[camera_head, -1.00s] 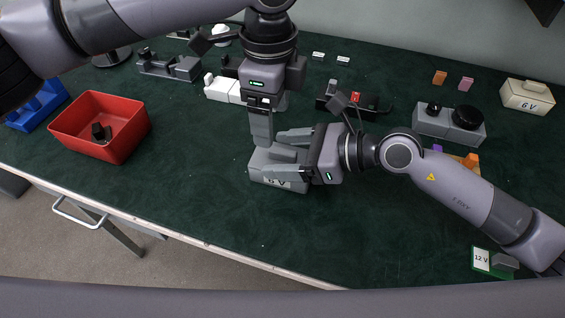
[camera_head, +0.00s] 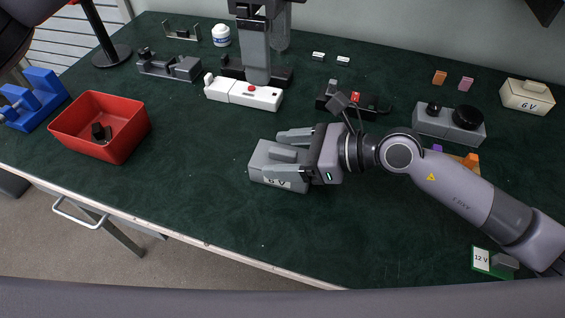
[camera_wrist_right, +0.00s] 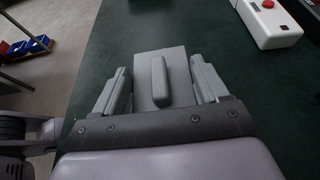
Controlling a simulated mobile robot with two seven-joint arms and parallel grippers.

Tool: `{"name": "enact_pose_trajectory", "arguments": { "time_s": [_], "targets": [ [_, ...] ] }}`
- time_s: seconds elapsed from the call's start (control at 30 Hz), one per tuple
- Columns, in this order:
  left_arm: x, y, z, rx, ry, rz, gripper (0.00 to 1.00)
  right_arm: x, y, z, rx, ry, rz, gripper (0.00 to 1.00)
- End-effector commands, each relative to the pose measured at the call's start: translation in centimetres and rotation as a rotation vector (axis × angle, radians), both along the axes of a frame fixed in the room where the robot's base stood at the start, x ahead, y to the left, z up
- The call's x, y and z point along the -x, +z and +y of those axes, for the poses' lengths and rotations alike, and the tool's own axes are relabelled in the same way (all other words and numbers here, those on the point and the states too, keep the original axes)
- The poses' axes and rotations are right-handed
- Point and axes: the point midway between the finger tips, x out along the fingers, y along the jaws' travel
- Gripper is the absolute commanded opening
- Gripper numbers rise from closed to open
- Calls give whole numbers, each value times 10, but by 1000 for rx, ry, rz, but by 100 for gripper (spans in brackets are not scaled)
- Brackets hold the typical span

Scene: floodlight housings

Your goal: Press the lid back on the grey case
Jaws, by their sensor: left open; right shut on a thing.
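The grey case (camera_head: 258,163) sits on the green mat near the middle of the table, with a "6 V" label on its front side. A raised grey bar shows on its top; it also shows in the right wrist view (camera_wrist_right: 158,80). My right gripper (camera_head: 272,153) is shut on the grey case, one finger along each side. The lid appears to be on top, but I cannot tell whether it is fully seated. My left gripper (camera_head: 268,65) is open and empty, above the back of the table by the white box, apart from the case.
A red tray (camera_head: 70,125) holding a black knob stands at left. A white box with a red button (camera_head: 240,92) lies behind the case. A cream "6 V" case (camera_head: 525,97) and a grey block with black knobs (camera_head: 440,125) stand at right.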

Motion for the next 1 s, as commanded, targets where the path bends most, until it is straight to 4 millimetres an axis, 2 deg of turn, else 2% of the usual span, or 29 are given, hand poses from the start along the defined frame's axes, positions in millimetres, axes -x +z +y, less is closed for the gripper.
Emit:
{"name": "enact_pose_trajectory", "arguments": {
  "time_s": [0.1, 0.37, 0.4, 0.47, 0.77, 1.0],
  "targets": [
    [0, 6, 0, -1, 0, 1, 77, 0, 0, 0, -1, 0, 0, 19],
    [0, 7, 0, -1, 0, 1, 77, 0, 0, 0, -1, 0, 0, 19],
    [0, 7, 0, -1, 0, 1, 77, 0, 0, 0, -1, 0, 0, 83],
    [0, 7, 0, 0, 0, 1, 77, 0, 0, 0, -1, 0, 0, 100],
    [0, 6, 0, 0, 0, 1, 77, 1, 1, -3, -1, -1, -1, 100],
    [0, 0, 0, 0, 0, 1, 77, 8, 11, -30, 1, -1, -1, 100]
  ]
}}
